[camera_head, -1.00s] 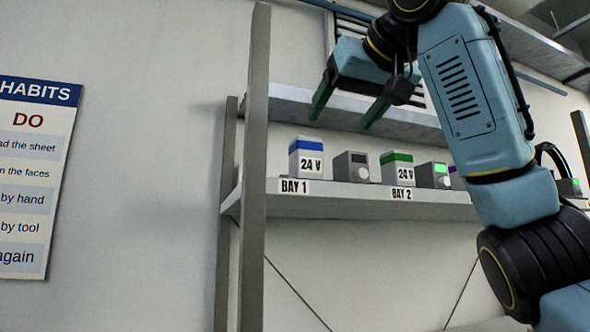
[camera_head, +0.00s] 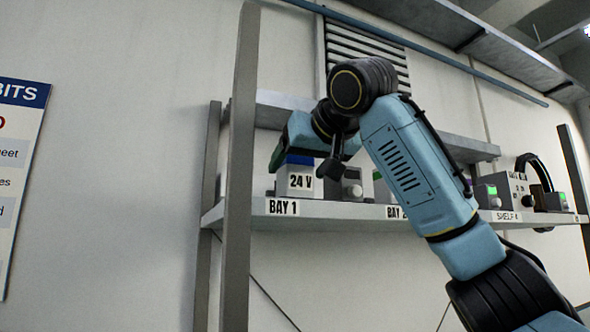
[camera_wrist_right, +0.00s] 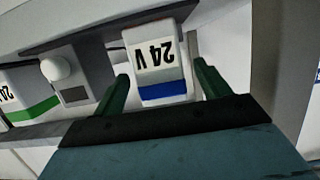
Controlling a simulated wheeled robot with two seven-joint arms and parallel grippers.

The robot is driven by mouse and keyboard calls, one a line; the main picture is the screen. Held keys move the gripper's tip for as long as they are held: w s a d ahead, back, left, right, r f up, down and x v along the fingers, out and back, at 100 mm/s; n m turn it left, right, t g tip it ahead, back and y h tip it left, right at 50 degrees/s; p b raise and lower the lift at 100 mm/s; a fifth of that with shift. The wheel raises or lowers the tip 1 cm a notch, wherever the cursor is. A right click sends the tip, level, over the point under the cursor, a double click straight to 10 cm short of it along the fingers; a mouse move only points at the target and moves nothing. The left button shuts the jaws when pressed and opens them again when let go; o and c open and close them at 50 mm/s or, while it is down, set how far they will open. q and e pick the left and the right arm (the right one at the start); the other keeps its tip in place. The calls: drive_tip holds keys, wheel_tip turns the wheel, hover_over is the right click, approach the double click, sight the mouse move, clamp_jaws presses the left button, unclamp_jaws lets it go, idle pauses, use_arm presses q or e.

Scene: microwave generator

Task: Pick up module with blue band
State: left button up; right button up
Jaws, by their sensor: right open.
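The module with the blue band (camera_head: 300,182) is a pale block marked "24 V", standing on the shelf above the BAY 1 label. In the right wrist view the module (camera_wrist_right: 160,58) appears upside down, its blue band toward my gripper. My right gripper (camera_wrist_right: 162,84) is open, with one green finger on each side of the module; I cannot tell whether they touch it. In the head view my right gripper (camera_head: 298,154) is at the module's top and partly hides its band. The far finger is hidden there. My left gripper is not in view.
A grey device with a knob (camera_head: 352,186) stands close right of the module. A green-banded module (camera_wrist_right: 30,112) is further along. A shelf upright (camera_head: 240,170) stands at left, an upper shelf (camera_head: 270,108) behind. Devices and headphones (camera_head: 540,178) sit at right.

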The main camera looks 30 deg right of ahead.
sight(301, 162)
drive_tip(key=x, duration=0.2)
drive_tip(key=shift+w+d+p, duration=0.1)
drive_tip(key=shift+w+p, duration=0.3)
drive_tip(key=shift+w, duration=0.05)
drive_tip(key=shift+w+f, duration=0.1)
drive_tip(key=shift+w, duration=0.15)
drive_tip(key=shift+s, duration=0.15)
drive_tip(key=shift+c, duration=0.3)
drive_tip(key=c, duration=1)
drive_tip(key=shift+c, duration=0.7)
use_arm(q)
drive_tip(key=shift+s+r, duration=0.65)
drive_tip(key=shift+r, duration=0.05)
